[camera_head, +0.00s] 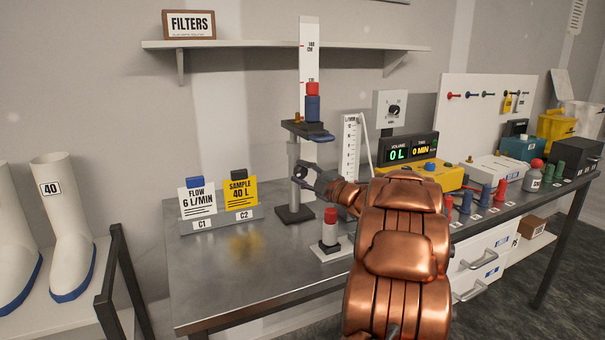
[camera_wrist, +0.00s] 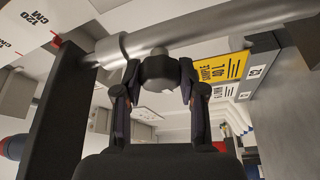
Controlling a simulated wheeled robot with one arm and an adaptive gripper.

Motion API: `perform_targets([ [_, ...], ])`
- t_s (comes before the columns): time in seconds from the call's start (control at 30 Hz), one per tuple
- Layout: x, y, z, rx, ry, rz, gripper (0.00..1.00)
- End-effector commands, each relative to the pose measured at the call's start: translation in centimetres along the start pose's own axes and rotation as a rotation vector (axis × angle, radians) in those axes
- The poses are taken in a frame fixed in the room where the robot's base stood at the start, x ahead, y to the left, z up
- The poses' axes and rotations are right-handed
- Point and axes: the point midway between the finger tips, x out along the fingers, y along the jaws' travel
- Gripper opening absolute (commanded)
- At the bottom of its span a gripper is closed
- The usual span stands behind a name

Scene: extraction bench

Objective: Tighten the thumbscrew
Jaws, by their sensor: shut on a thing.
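The thumbscrew (camera_wrist: 160,69) is a dark round knob in the wrist view. It sits at the collar on a silver post (camera_wrist: 225,36). In the head view its dark knob (camera_head: 299,171) shows at the side of the upright stand (camera_head: 293,155). My gripper (camera_wrist: 160,78) has a finger on each side of the knob and is shut on it. In the head view my gripper (camera_head: 306,178) reaches the stand from the right, partly hidden by my arm. The stand bears a dark platform (camera_head: 307,131) with a blue cartridge (camera_head: 312,108) with a red cap on top.
A tall height scale (camera_head: 308,50) rises behind the stand. Cards in a holder (camera_head: 214,222) stand to the left. A red-capped piece (camera_head: 330,230) stands on a pale base in front. A yellow pump unit (camera_head: 415,172) is to the right. The bench's front left (camera_head: 215,295) is clear.

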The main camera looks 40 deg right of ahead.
Motion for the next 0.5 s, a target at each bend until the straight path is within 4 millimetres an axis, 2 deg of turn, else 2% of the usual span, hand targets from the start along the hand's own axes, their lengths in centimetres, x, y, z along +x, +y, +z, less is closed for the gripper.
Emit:
perform_targets([
  [0.5, 0.01, -0.02, 0.01, 0.054, 0.0, 0.022, 0.05],
])
